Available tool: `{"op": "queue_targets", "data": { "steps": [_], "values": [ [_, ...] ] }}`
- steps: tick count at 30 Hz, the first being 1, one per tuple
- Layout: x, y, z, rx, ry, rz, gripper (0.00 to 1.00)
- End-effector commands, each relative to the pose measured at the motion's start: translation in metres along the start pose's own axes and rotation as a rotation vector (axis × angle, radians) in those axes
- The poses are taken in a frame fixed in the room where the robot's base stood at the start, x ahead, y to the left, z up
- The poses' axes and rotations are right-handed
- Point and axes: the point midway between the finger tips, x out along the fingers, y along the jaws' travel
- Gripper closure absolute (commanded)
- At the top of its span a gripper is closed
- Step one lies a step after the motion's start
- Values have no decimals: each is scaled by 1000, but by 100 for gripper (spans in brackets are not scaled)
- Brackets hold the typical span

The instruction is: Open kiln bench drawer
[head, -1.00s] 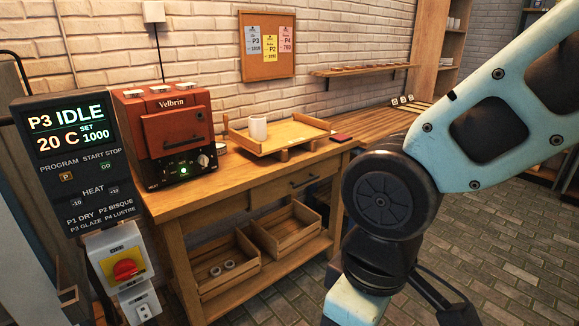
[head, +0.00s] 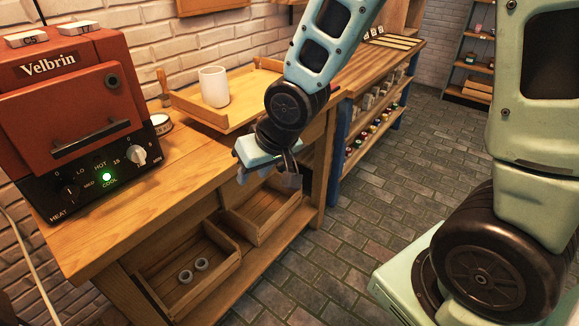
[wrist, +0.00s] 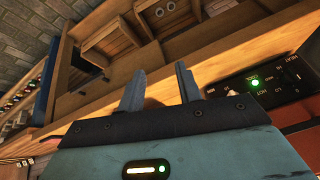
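The wooden kiln bench (head: 125,205) stands left of centre in the head view. Its drawer front (head: 228,188) is under the right part of the top, mostly hidden behind my gripper. The drawer looks shut in what shows; its dark bar handle is hidden in the head view now. My gripper (head: 268,176) is in front of the drawer, fingers pointing down and towards the bench. In the wrist view my gripper (wrist: 161,88) shows its two fingers apart with nothing held between them. I cannot tell whether they touch the handle.
A red kiln (head: 70,110) stands on the bench's left end. A wooden tray (head: 190,108) with a white mug (head: 213,87) lies on top. Crates (head: 160,290) sit on the shelf below. The brick floor (head: 380,170) to the right is clear.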

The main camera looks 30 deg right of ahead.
Motion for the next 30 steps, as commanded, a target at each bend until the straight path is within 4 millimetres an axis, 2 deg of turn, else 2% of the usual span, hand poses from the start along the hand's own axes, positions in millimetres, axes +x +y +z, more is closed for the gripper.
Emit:
{"op": "queue_targets", "data": {
  "steps": [1, 3, 6, 8, 11, 15, 18, 21, 24, 27, 30],
  "values": [
    [37, 32, -7, 101, 69, -8, 65],
    [66, 68, -24, 225, 177, -43, 65],
    [99, 120, -35, 396, 318, -122, 65],
    [115, 151, -36, 496, 393, -185, 65],
    [134, 199, -26, 663, 503, -314, 65],
    [144, 253, 3, 877, 615, -526, 65],
    [142, 280, 27, 1001, 664, -671, 65],
    [136, 297, 45, 1090, 692, -786, 65],
    [130, 306, 56, 1140, 708, -860, 65],
    [128, 308, 57, 1159, 712, -894, 65],
    [131, 306, 49, 1159, 713, -900, 65]
  ]
}}
